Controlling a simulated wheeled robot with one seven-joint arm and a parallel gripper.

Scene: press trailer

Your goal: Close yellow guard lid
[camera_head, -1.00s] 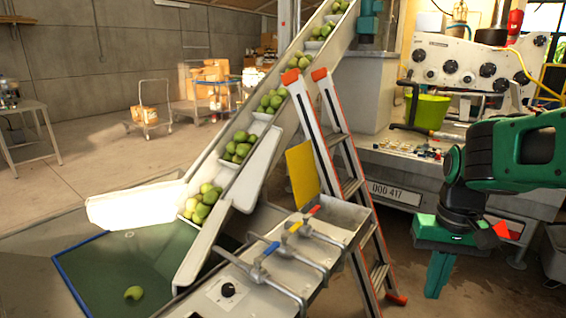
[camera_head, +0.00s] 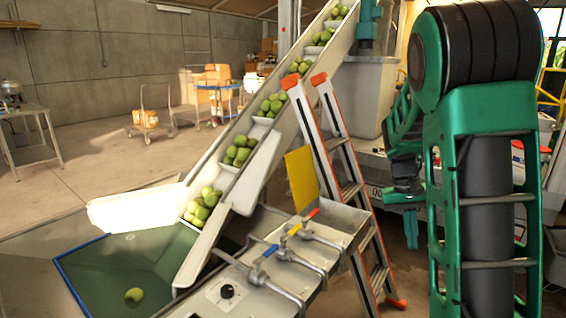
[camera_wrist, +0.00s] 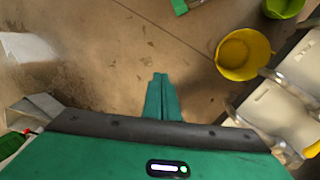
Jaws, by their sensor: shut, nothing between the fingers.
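The yellow guard lid (camera_head: 301,178) is a flat yellow panel standing up, slightly tilted, at the far end of the grey valve bench, beside the ladder. My gripper (camera_wrist: 160,77) points down, its green fingers together and empty above the bare floor in the wrist view. The lid cannot be made out in the wrist view.
An orange-edged ladder (camera_head: 345,170) stands just right of the lid. The valve bench (camera_head: 235,268) carries levers and pipes. A conveyor (camera_head: 238,190) with green fruit slopes up behind. The wrist view shows a yellow bucket (camera_wrist: 232,67) and a green one (camera_wrist: 284,6).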

